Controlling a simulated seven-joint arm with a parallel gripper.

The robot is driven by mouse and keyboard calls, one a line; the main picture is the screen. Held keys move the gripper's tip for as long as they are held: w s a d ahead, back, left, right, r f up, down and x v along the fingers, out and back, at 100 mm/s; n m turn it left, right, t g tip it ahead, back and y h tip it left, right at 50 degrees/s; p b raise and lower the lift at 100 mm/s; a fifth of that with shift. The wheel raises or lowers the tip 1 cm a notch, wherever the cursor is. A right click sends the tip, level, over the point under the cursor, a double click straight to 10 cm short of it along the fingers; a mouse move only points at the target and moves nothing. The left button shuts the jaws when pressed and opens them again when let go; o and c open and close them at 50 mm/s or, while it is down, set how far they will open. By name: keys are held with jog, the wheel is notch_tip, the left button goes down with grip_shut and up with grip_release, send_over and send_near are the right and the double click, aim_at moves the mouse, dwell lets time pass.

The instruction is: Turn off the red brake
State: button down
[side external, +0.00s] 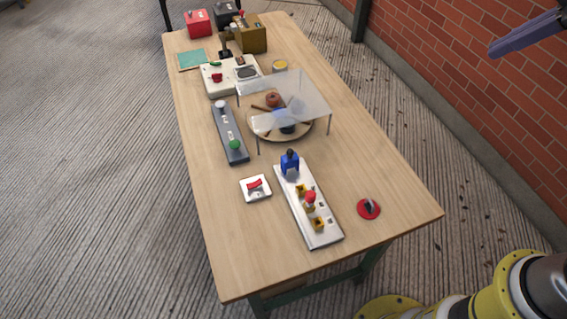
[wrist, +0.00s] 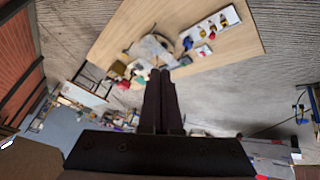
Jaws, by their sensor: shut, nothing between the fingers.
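No part is labelled as a brake, and several red controls lie on the wooden table. A round red disc with a small dark lever (side external: 369,208) sits near the table's right front corner. A white switch plate with a red rocker (side external: 255,187) lies to its left. A white panel (side external: 322,238) between them carries a red knob (side external: 310,196) and a blue part (side external: 290,162). In the wrist view the panel (wrist: 228,15) is small at the upper right. My gripper (wrist: 160,73) is shut and empty, high and away from the table. I cannot tell the lever's setting.
A grey bar with a green knob (side external: 235,144) and a clear stand (side external: 285,88) over a round plate (side external: 263,131) are at mid-table. A white device (side external: 215,84) and red box (side external: 198,23) are farther back. A brick wall (side external: 470,80) runs along the right.

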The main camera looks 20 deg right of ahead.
jog(key=w+a+f+n+g+y, duration=0.1)
jog(key=w+a+f+n, duration=0.2)
jog(key=w+a, duration=0.55)
jog(key=w+a+f+n+g+y, duration=0.1)
jog(key=w+a+f+n+g, duration=0.2)
jog(key=w+a, duration=0.55)
jog(key=w+a+f+n+g, duration=0.1)
jog(key=a+f, duration=0.5)
jog(key=f, duration=0.5)
jog(key=w+a+f+n+g, duration=0.1)
jog(key=w+a+f+n, duration=0.1)
jog(key=a+f, duration=0.5)
notch_tip(320, 180, down, 4)
jog(key=shift+r+g, duration=0.1)
jog(key=shift+g, duration=0.2)
jog(key=shift+w+a, duration=0.1)
send_over(257, 182)
notch_tip(257, 182, down, 10)
jog(key=shift+a+f, duration=0.1)
jog(key=shift+d+f, duration=0.55)
jog(key=shift+f, duration=0.35)
jog(key=shift+d+f, duration=0.3)
jog(key=shift+f, duration=0.25)
